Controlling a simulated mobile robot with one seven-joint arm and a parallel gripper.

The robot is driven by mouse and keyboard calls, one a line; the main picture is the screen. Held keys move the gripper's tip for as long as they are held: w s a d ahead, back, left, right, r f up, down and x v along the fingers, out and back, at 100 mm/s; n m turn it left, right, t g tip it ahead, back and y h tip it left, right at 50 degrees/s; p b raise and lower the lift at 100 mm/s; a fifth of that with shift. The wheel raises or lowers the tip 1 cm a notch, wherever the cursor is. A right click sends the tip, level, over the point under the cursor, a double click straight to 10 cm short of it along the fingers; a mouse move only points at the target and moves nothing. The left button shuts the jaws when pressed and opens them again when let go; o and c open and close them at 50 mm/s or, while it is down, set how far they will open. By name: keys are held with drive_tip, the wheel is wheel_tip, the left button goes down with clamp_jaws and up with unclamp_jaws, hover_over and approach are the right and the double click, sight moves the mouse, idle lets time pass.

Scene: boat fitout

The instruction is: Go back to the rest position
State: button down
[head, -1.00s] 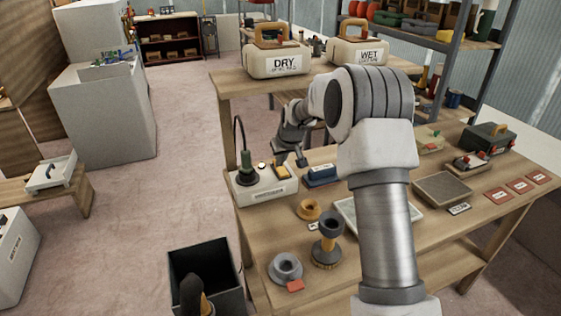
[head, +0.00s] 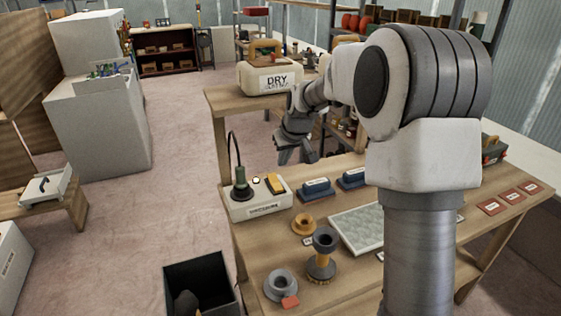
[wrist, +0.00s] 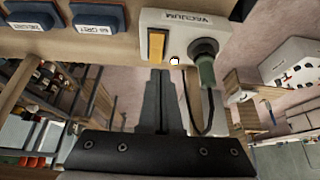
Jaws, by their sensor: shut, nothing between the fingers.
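My gripper (head: 296,158) is shut and empty. In the head view it hangs over the back edge of the workbench, behind the blue blocks. In the wrist view its two fingers (wrist: 160,95) lie together and point towards the vacuum unit (wrist: 182,18). That unit (head: 262,208) is a white box with a yellow switch (head: 275,184) and a green plug (head: 240,180) with a black cable. The fingers look clear of the switch, with a gap to it in the head view. My arm hides much of the bench's right side.
Blue sanding blocks (head: 317,188), a grey mesh pad (head: 362,228) and round tools (head: 322,250) lie on the workbench (head: 262,258). A DRY container (head: 270,76) stands on the rear table. A black bin (head: 199,284) is on the floor. Open floor lies left.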

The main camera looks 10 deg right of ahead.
drive_tip(key=shift+s+r, duration=0.15)
drive_tip(key=s+r, duration=0.4)
drive_tip(key=s, duration=0.5)
drive_tip(key=s+r+m+h, duration=0.1)
drive_tip(key=s+r, duration=0.2)
drive_tip(key=s, duration=0.6)
drive_tip(key=s+r, duration=0.4)
drive_tip(key=s, duration=0.6)
drive_tip(key=s+f+m, duration=0.1)
drive_tip(key=s+f, duration=0.1)
drive_tip(key=s, duration=0.6)
drive_tip(key=shift+s+a+f, duration=0.2)
drive_tip(key=shift+s+f, duration=0.15)
drive_tip(key=shift+f, duration=0.05)
